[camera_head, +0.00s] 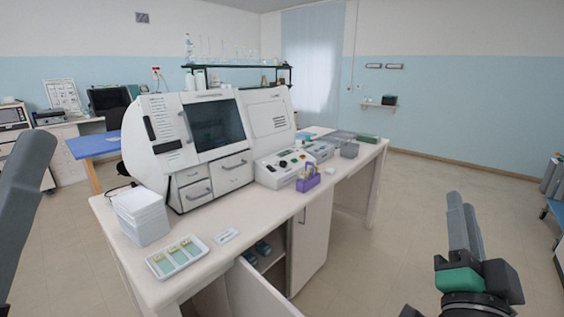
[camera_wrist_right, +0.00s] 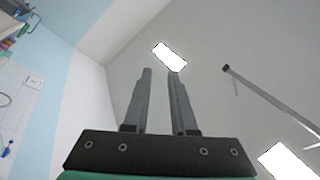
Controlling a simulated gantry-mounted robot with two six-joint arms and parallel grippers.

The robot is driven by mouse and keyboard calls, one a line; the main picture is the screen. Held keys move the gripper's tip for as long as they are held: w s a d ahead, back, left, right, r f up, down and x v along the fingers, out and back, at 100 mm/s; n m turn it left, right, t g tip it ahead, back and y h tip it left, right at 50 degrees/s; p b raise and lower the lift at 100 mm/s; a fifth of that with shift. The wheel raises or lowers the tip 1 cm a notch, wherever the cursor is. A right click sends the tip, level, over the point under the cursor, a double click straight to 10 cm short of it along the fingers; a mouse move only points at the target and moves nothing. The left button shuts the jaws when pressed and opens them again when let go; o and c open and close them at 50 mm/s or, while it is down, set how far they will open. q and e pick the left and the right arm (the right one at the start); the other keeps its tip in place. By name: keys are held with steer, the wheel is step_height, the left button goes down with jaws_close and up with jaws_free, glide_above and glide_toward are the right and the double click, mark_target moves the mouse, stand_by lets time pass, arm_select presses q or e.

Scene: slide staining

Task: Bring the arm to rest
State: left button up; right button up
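My right gripper (camera_head: 462,200) is raised at the lower right of the head view, over the floor and clear of the bench. Its two grey fingers point up. In the right wrist view the fingers (camera_wrist_right: 160,75) stand apart with a narrow empty gap between them. At the left edge of the head view a smooth grey part of my left arm (camera_head: 25,190) points up, cut off by the frame. I cannot tell whether its fingers are open or shut.
The white bench (camera_head: 115,245) holds a large staining machine (camera_head: 160,125), a slide tray (camera_head: 177,256), a white box stack (camera_head: 140,217) and a purple rack (camera_head: 308,181). A cabinet door (camera_head: 250,290) stands open at the front. The floor (camera_head: 400,215) between bench and right gripper is clear.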

steer(key=s+a+r+n+t+y, duration=0.4)
steer(key=s+r+n+y, duration=0.2)
steer(key=s+r+n, duration=0.1)
steer(key=s+a+r+n+t+y, duration=0.4)
steer(key=s+r+n+y, duration=0.15)
steer(key=s+r, duration=0.2)
arm_select(q)
step_height(320, 180, up, 40)
steer(key=p, duration=3.8)
steer(key=shift+f, duration=0.25)
arm_select(e)
step_height(320, 180, up, 38)
steer(key=n, duration=0.1)
steer(key=shift+w+d+g, duration=0.3)
steer(key=shift+w, duration=0.05)
steer(key=shift+f+n, duration=0.1)
steer(key=shift+n, duration=0.15)
arm_select(q)
step_height(320, 180, down, 61)
steer(key=b, duration=6)
steer(key=shift+r, duration=0.2)
arm_select(e)
step_height(320, 180, down, 60)
steer(key=shift+f, duration=0.25)
